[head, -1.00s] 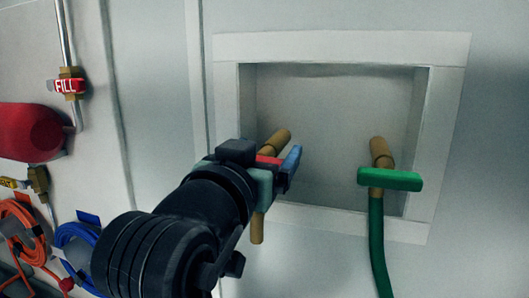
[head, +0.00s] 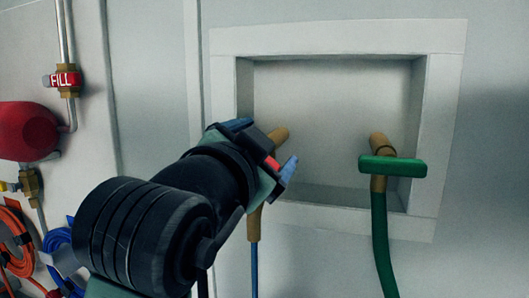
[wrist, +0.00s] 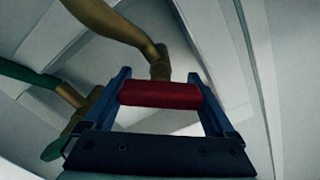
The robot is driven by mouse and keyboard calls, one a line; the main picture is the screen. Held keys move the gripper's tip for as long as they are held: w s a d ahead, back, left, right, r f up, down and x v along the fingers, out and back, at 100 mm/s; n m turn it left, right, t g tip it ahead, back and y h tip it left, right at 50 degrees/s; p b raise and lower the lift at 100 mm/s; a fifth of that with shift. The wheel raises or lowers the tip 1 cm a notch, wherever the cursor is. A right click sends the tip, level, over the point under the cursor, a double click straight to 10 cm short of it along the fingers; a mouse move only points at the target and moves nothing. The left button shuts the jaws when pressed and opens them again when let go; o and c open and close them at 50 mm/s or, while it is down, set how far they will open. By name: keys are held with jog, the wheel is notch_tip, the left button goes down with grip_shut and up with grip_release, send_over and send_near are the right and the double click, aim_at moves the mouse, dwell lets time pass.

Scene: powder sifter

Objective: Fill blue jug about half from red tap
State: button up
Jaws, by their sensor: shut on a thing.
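The red tap (head: 278,138) is at the left of a wall recess, with a brass body and a red handle (head: 272,163). My gripper (wrist: 160,82) is shut on the red handle, which lies between its two blue fingers in the wrist view (wrist: 160,95). In the head view my wrist hides most of the handle. A thin blue stream (head: 254,268) hangs straight down from the brass spout (head: 254,225) and leaves the picture at the bottom. The blue jug is not in view, so I cannot tell what is under the spout.
A second brass tap with a green handle (head: 393,166) and a green hose (head: 380,245) stands to the right in the recess. The white recess frame (head: 438,120) surrounds both. At the left are a FILL valve (head: 62,80), a red vessel (head: 28,131) and orange coils (head: 12,235).

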jog(key=shift+m, duration=0.3)
jog(key=o, duration=1.1)
jog(key=shift+c, duration=0.2)
jog(key=shift+s, duration=0.1)
jog(key=b+v, duration=0.3)
jog(key=v, duration=0.9)
jog(key=shift+s+b, duration=0.35)
jog(key=shift+s, duration=0.05)
jog(key=shift+a, duration=0.15)
